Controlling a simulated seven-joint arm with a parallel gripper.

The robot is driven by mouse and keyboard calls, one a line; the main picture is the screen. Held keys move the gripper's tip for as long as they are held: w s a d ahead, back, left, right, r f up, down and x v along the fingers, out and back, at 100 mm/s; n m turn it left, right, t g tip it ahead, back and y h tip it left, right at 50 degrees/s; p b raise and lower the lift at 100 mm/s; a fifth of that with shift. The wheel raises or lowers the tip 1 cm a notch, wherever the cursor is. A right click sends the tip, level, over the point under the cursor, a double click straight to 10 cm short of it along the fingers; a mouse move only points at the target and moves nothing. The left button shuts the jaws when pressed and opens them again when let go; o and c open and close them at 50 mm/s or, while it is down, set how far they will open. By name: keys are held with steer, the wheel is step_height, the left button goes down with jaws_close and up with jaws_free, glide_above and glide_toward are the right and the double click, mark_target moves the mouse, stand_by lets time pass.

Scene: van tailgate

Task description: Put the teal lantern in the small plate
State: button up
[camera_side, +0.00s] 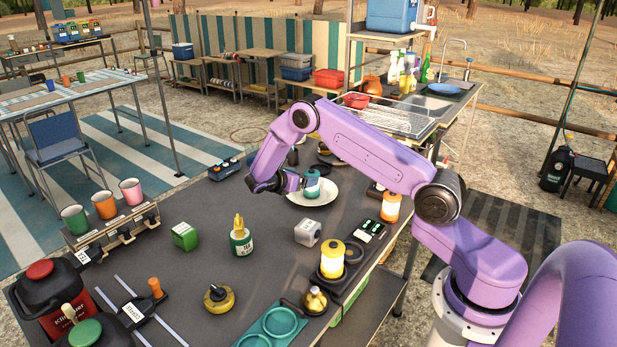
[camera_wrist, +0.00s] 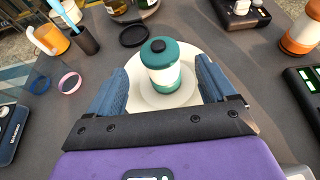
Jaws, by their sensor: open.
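The teal lantern (camera_wrist: 162,68) has a teal cap with a black knob, a pale body and a teal base. It stands upright inside the white plate (camera_wrist: 184,121) in the wrist view. In the side view the lantern (camera_side: 312,184) also shows within the plate (camera_side: 329,192). My gripper (camera_wrist: 162,72) is open, with one blue finger on each side of the lantern and a visible gap to each. In the side view my gripper (camera_side: 284,183) is low at the plate's left side and partly hides it. The lantern's underside is hidden.
A black round dish (camera_wrist: 134,36) lies just beyond the plate. An orange lantern (camera_side: 390,207) stands to the right, and a lit yellow-capped lantern (camera_side: 332,259) is nearer the front. A green-labelled bottle (camera_side: 241,240) and a grey block (camera_side: 308,233) stand on the dark table in front.

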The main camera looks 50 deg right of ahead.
steer(key=s+a+r+m+y, duration=0.1)
steer(key=s+a+r+y, duration=0.1)
steer(key=s+a+r, duration=0.4)
steer(key=s+a+r+m+t+y, duration=0.15)
steer(key=s+a, duration=0.25)
steer(key=a, duration=0.5)
steer(key=s+a+r+m+y, duration=0.1)
steer(key=s+a+r+y, duration=0.3)
steer(key=a, duration=0.3)
steer(key=s+a+r+y, duration=0.1)
steer(key=s+y, duration=0.1)
steer(key=s, duration=0.6)
steer(key=s+a+r+m+g+y, duration=0.1)
steer(key=s+y, duration=0.1)
steer(key=s, duration=0.7)
steer(key=s+a+r+m+y, duration=0.1)
steer(key=s+a+y, duration=0.1)
steer(key=s, duration=0.6)
steer(key=shift+s, duration=0.35)
